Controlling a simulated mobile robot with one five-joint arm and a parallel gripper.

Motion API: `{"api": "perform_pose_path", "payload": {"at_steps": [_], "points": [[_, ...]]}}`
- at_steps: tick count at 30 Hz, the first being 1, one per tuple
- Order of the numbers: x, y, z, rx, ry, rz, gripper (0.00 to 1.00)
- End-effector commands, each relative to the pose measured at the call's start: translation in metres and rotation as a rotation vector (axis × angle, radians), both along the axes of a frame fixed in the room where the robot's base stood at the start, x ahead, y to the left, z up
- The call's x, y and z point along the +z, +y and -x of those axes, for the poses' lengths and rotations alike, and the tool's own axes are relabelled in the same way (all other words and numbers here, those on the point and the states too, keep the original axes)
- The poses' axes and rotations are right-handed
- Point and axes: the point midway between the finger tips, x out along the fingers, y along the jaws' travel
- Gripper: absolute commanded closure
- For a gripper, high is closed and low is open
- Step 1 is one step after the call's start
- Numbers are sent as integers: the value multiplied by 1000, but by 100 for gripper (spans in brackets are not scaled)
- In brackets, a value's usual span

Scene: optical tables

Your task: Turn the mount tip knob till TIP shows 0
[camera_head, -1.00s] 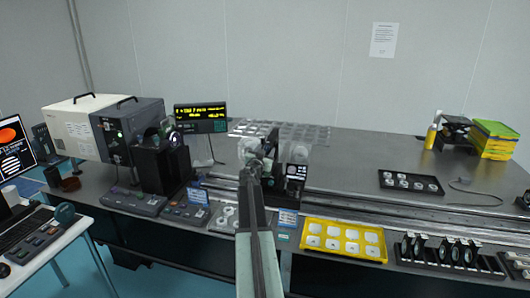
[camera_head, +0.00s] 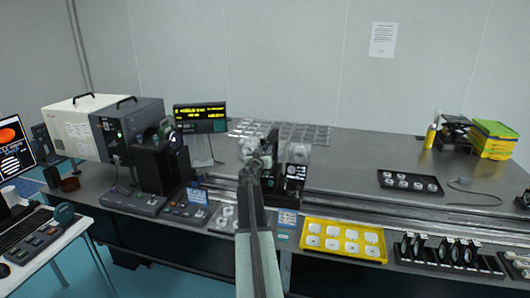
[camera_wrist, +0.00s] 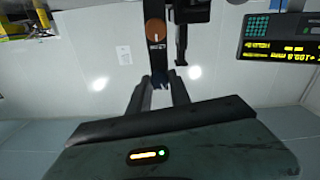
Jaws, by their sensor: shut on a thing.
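My gripper (camera_wrist: 160,88) reaches up to the dark mount (camera_wrist: 183,12) in the wrist view, its two fingers close together around a small dark knob at the mount's end. A brown round knob (camera_wrist: 155,31) sits on the mount's arm beyond the fingertips. In the head view my gripper (camera_head: 256,165) is at the mount on the rail, which is mostly hidden behind my arm. The display (camera_head: 200,117) with yellow text stands left of the mount. It also shows upside down in the wrist view (camera_wrist: 283,38). Its TIP value is too small to read.
A large grey and white instrument (camera_head: 105,125) stands at the left of the optical table (camera_head: 350,165). A yellow tray (camera_head: 343,256) and a rack of dark optics (camera_head: 452,252) lie along the front edge.

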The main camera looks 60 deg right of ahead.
Motion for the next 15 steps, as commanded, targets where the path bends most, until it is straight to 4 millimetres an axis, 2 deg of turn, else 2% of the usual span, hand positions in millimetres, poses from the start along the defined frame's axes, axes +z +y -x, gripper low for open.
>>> {"api": "perform_pose_path", "payload": {"at_steps": [15], "points": [[-1,1,0,-2,464,145,100]]}}
